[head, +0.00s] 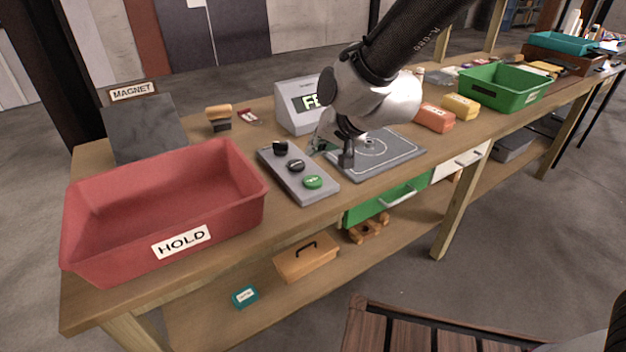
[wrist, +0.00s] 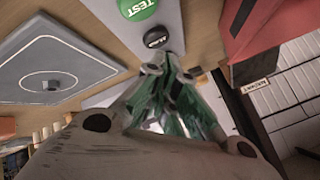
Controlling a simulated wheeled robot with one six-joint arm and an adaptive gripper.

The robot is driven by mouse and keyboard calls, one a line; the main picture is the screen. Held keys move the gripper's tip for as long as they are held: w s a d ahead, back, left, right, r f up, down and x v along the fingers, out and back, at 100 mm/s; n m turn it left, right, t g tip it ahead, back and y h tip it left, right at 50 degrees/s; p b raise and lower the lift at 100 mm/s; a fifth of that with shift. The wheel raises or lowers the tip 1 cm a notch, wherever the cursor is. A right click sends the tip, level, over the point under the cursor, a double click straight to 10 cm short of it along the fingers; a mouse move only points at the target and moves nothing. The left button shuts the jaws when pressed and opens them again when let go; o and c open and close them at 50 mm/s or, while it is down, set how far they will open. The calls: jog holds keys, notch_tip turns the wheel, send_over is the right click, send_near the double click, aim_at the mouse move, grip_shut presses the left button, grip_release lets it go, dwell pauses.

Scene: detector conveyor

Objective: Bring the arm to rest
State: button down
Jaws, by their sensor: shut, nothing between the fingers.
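My arm comes in from the top right of the head view and ends over the bench. My gripper (head: 332,150) is above the gap between the button panel (head: 297,178) and the grey plate with a circle (head: 390,150). It is shut and empty. In the wrist view my gripper (wrist: 176,85) shows its green-tinted fingers together, below the green TEST button (wrist: 137,8) and a black button (wrist: 157,38) in the picture. Part of the display box (head: 298,105) is hidden behind my wrist.
A red HOLD bin (head: 182,241) stands front left, near a MAGNET sign (head: 133,92) and a dark slab (head: 147,127). Orange (head: 434,117) and yellow (head: 461,106) packages and a green bin (head: 506,101) stand to the right. A green drawer (head: 390,199) is below the bench top.

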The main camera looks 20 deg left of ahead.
jog(key=s+d+f+n+g, duration=0.1)
jog(key=s+d+f+n+h, duration=0.1)
jog(key=s+f, duration=0.1)
jog(key=shift+s+d+f+g, duration=0.15)
jog(key=shift+s+g, duration=0.05)
jog(key=shift+g, duration=0.2)
jog(key=s+d+r+m+h, duration=0.1)
jog(key=s+d+r, duration=0.3)
jog(key=d, duration=1.3)
jog(key=s+d+r+m+h, duration=0.1)
jog(key=s+d+r+h, duration=0.2)
jog(key=d, duration=1.4)
jog(key=s+d+r+m+h, duration=0.2)
jog(key=s+d+r, duration=0.4)
jog(key=d, duration=1.1)
notch_tip(320, 180, up, 3)
jog(key=shift+s+r+t+h, duration=0.1)
jog(key=shift+s+t+h, duration=0.2)
jog(key=shift+s+t, duration=0.1)
